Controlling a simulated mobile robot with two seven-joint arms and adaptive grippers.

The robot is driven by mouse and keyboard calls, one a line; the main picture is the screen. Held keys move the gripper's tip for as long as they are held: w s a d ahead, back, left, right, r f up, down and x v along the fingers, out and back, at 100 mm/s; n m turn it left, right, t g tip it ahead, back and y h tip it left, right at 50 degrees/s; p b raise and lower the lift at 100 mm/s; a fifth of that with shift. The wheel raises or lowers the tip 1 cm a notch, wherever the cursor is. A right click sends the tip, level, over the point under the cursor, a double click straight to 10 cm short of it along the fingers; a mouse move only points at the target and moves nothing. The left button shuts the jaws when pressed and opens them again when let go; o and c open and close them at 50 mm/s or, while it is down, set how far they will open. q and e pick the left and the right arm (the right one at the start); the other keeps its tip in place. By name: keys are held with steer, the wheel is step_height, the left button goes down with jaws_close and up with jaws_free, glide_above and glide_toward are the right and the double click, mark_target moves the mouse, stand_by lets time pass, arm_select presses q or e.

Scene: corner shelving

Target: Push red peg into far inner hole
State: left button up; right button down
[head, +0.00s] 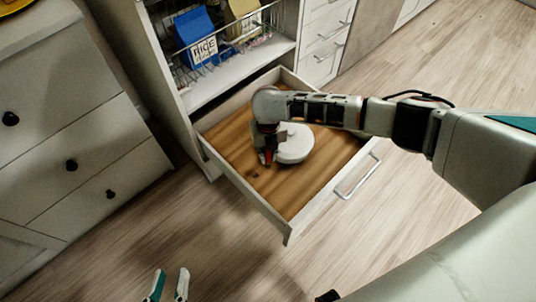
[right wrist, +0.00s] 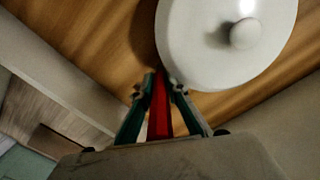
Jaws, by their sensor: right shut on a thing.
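The red peg (right wrist: 158,108) is held between the two green fingers of my right gripper (right wrist: 160,85), seen in the right wrist view. In the head view, my right gripper (head: 267,160) points down into the open drawer, with a bit of red at its tip. A small dark spot (head: 254,174) shows on the drawer's wooden floor, just left of and below the gripper; I cannot tell if it is a hole. The peg's lower tip is hard to make out, and I cannot tell whether it touches the floor. My left gripper (head: 170,284) is open and empty, low in the head view.
A white round lid-like piece with a knob (right wrist: 225,55) lies right beside my right gripper in the drawer (head: 325,193). Above stand a blue rice box (head: 196,36) and a yellow box (head: 243,20) in a wire rack. A cabinet (head: 65,110) stands left.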

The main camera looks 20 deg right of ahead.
mark_target(268, 159)
arm_select(q)
steer(key=shift+w+r, duration=0.2)
steer(key=shift+r, duration=0.2)
stand_by(0.6)
steer(key=shift+s+f, duration=0.15)
steer(key=shift+f, duration=0.4)
arm_select(e)
steer(key=shift+f, duration=0.75)
